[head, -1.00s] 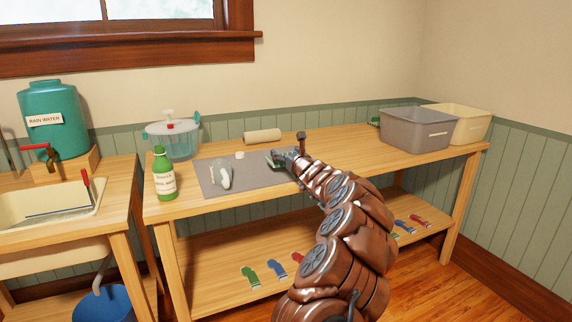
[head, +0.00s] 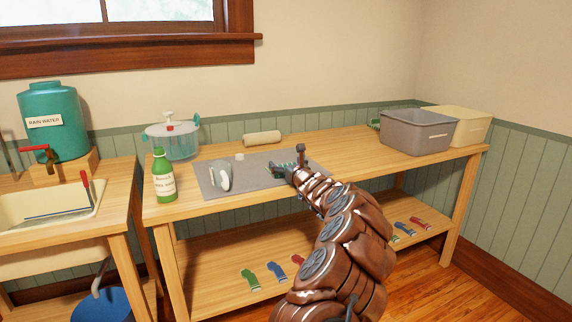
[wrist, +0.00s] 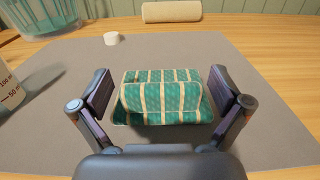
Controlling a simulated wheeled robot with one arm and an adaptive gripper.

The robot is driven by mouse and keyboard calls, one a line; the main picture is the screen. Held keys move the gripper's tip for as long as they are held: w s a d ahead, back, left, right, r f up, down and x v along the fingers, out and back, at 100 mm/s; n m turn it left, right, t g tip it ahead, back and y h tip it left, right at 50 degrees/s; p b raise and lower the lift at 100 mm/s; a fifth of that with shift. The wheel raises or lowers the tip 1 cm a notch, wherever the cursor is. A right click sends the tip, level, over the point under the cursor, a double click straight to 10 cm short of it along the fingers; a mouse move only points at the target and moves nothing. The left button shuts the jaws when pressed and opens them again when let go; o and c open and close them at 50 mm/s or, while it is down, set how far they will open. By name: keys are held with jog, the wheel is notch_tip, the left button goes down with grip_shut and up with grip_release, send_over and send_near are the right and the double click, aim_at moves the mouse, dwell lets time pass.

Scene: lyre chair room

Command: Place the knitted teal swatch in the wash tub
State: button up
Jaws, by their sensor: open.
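The teal swatch (wrist: 160,98), with cream stripes and folded over on itself, lies on the grey mat (wrist: 50,75) in the wrist view. My gripper (wrist: 160,76) is open, with one finger on each side of the swatch and small gaps between. In the head view my gripper (head: 282,171) is low over the right part of the mat and largely hides the swatch. A grey tub (head: 414,137) and a cream tub (head: 474,128) stand at the bench's right end. Their labels are too small to read, so I cannot tell which is the wash tub.
A cream roll (head: 262,138) lies behind the mat. Bench top between mat and grey tub is clear. A sink (head: 45,213) is at left.

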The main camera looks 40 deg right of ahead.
jog(key=shift+f, duration=0.15)
jog(key=shift+r+v, duration=0.15)
jog(key=shift+v, duration=1)
jog(key=shift+r+v, duration=0.15)
jog(key=shift+v, duration=1)
jog(key=shift+s+a+f+b, duration=0.15)
jog(key=shift+s+b, duration=0.2)
jog(key=shift+s, duration=0.45)
jog(key=shift+v, duration=0.8)
